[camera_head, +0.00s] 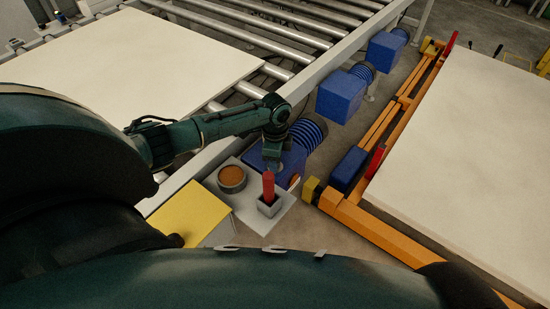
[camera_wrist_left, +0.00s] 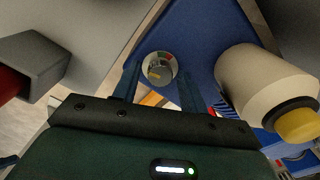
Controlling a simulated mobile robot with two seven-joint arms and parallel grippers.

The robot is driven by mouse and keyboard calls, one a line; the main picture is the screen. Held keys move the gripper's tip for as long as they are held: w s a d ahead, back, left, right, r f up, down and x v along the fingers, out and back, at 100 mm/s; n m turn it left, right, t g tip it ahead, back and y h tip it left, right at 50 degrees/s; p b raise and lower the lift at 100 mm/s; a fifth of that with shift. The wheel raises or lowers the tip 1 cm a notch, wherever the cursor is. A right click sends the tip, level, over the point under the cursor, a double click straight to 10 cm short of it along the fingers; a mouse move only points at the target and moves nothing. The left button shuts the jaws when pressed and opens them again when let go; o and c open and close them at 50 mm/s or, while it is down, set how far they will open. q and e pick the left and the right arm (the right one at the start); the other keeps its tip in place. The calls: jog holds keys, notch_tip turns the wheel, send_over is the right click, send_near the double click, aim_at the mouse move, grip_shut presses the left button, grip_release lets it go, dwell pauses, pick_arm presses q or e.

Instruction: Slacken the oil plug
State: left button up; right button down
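The blue gear unit (camera_head: 291,163) sits beside the conveyor frame; its blue face (camera_wrist_left: 205,45) fills the middle of the left wrist view. A small round metal piece (camera_wrist_left: 159,67) with coloured marks lies on that face, which looks like the oil plug. My left gripper (camera_head: 272,160) points down over the near end of the gear unit. In the left wrist view its two dark fingers (camera_wrist_left: 158,80) stand apart, one on each side of the round piece, with nothing visibly clamped. I cannot tell the depth between them. My right gripper is not in view.
A red handle (camera_head: 268,186) stands in a grey square holder (camera_head: 269,206), close to the gripper. A round tin with brown contents (camera_head: 232,178) and a yellow box (camera_head: 188,213) are left of it. A pale cylinder (camera_wrist_left: 262,80) with a yellow end (camera_wrist_left: 298,125) is at right.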

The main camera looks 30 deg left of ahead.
pick_arm(q)
jog(key=shift+o, duration=0.4)
jog(key=shift+r, duration=0.1)
notch_tip(320, 180, up, 13)
dwell(0.7)
